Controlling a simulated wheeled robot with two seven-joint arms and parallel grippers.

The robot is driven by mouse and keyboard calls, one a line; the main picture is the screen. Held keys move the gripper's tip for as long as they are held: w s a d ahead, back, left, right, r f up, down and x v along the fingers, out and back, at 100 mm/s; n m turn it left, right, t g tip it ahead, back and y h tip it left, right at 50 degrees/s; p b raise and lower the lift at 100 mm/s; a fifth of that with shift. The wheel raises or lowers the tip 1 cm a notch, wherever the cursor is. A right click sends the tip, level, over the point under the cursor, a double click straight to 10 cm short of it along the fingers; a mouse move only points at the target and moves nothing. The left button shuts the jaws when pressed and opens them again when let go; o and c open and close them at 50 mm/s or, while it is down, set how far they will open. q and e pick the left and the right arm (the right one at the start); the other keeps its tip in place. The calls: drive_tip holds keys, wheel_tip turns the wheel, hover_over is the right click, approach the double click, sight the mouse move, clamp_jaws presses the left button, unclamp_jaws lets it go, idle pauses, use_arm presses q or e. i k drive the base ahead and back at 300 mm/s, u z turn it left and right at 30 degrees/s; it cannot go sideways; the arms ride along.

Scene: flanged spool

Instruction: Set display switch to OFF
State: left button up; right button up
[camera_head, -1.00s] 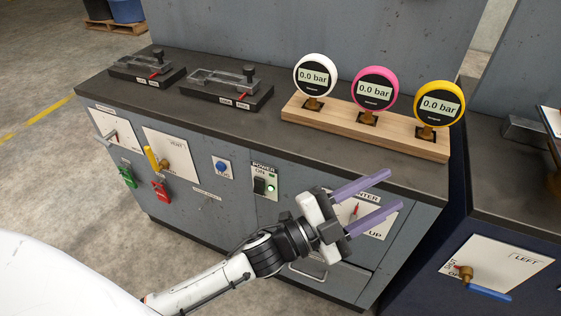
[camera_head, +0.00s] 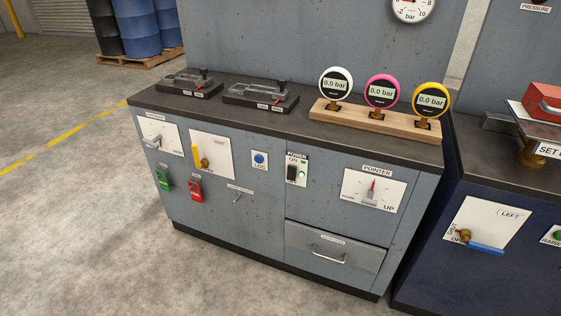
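I cannot tell from the labels which one is the display switch. The white gauge (camera_head: 335,84), pink gauge (camera_head: 382,91) and yellow gauge (camera_head: 431,99) on the wooden block all show 0.0 bar. Neither of my grippers is in view.
The front also carries a blue button (camera_head: 259,158), a yellow-handled valve (camera_head: 198,156), green and red tags, a pointer dial (camera_head: 373,190) and a drawer (camera_head: 333,252). A dark blue cabinet with a blue-handled valve (camera_head: 485,248) stands right. The floor at left is clear.

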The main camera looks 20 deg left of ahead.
sight(291, 174)
drive_tip(key=u, duration=0.85)
drive_tip(key=i, duration=1.5)
drive_tip(key=z, duration=0.3)
